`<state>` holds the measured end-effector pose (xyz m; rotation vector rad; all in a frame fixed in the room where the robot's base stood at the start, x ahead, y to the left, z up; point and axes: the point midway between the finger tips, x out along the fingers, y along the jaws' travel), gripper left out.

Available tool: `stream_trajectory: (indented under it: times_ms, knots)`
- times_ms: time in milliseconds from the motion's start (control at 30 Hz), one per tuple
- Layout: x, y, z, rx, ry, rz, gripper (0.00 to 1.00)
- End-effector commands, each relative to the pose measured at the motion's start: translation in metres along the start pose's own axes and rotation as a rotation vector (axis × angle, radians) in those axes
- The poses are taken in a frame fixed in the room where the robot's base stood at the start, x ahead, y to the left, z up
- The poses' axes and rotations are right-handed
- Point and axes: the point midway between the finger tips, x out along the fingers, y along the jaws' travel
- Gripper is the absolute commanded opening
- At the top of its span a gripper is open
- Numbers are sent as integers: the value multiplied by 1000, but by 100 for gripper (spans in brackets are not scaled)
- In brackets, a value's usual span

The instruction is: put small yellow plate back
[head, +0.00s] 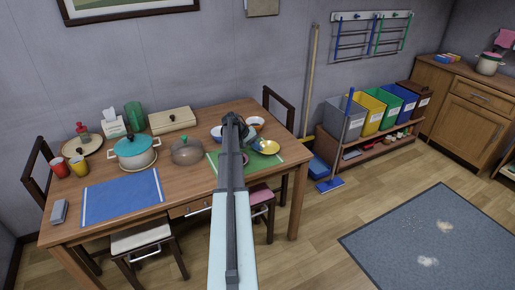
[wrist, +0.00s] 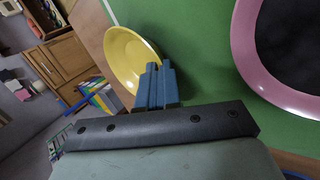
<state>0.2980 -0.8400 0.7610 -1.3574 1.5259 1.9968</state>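The small yellow plate (head: 267,147) is over the right part of the green mat (head: 272,161) on the table in the head view. In the wrist view the plate (wrist: 128,55) looks tilted, its inner side facing the camera. My gripper (wrist: 159,68) has its two blue-grey fingers close together at the plate's near rim, and they look shut on it. The fingers hide part of that rim. In the head view my arm hides much of the mat and my gripper (head: 252,141) is at the plate's left side.
A pink-rimmed dark plate (wrist: 290,45) lies on the mat beside my gripper. Bowls (head: 256,122) stand behind. A lidded brown pot (head: 187,151), a teal pot (head: 135,152) and a blue mat (head: 122,198) are to the left. Coloured bins (head: 370,112) stand beyond the table.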

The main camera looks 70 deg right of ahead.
Motion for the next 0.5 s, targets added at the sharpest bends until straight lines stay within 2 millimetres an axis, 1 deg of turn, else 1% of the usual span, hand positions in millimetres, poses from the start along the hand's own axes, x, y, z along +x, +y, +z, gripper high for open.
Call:
stream_trajectory:
  times_ms: [100, 200, 400, 500]
  knots:
    - [2, -2, 0, 0, 0, 0, 0]
    - [2, -2, 0, 0, 0, 0, 11]
    - [2, -2, 0, 0, 0, 0, 29]
    - [2, -2, 0, 0, 0, 0, 29]
